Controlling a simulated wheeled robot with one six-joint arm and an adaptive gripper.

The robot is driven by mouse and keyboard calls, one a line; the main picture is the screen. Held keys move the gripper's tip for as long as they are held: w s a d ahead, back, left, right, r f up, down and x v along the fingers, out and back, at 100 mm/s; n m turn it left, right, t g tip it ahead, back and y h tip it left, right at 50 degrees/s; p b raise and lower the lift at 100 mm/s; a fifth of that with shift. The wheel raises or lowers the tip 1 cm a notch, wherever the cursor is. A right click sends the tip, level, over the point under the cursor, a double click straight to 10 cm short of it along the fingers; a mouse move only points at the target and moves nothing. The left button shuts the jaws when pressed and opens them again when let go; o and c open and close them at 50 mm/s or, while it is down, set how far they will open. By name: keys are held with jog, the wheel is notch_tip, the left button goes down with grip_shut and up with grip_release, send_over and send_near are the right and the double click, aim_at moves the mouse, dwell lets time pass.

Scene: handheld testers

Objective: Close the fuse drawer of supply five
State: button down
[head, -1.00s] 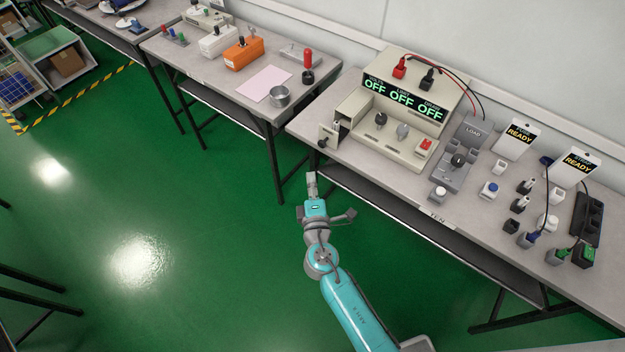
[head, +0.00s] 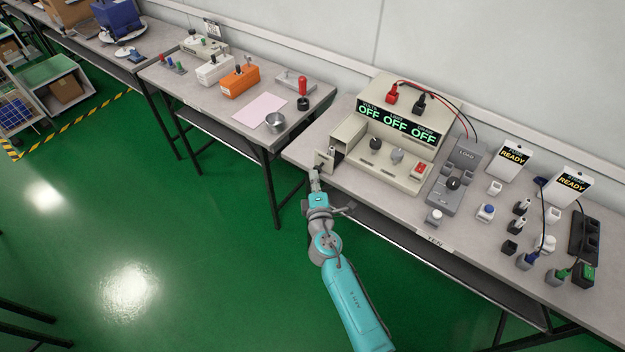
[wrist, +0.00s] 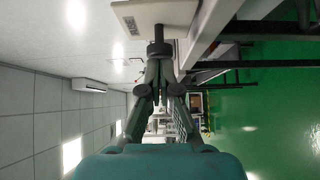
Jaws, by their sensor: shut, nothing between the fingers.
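The beige supply (head: 400,122) stands on the right bench, its three display fields reading OFF. My gripper (head: 314,174) is shut and empty, directly in front of the drawer's front plate. In the wrist view, the beige drawer front (wrist: 150,17) is at the top, with its dark knob (wrist: 160,48) at the tips of my gripper's fingers (wrist: 159,62). I cannot tell whether the fingertips touch the knob. The knob is hidden in the head view.
The bench edge carries a label (head: 434,241) reading TEN. A neighbouring bench (head: 215,110) holds a metal cup (head: 275,122). Green floor lies open to the left.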

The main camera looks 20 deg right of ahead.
aim_at(331, 167)
jog(key=w+d, duration=0.1)
jog(key=d, duration=0.1)
jog(key=w+d, duration=0.3)
jog(key=d, duration=0.1)
jog(key=shift+w+d, duration=0.1)
jog(key=shift+w, duration=0.2)
jog(key=shift+d, duration=0.15)
jog(key=shift+w+r, duration=0.1)
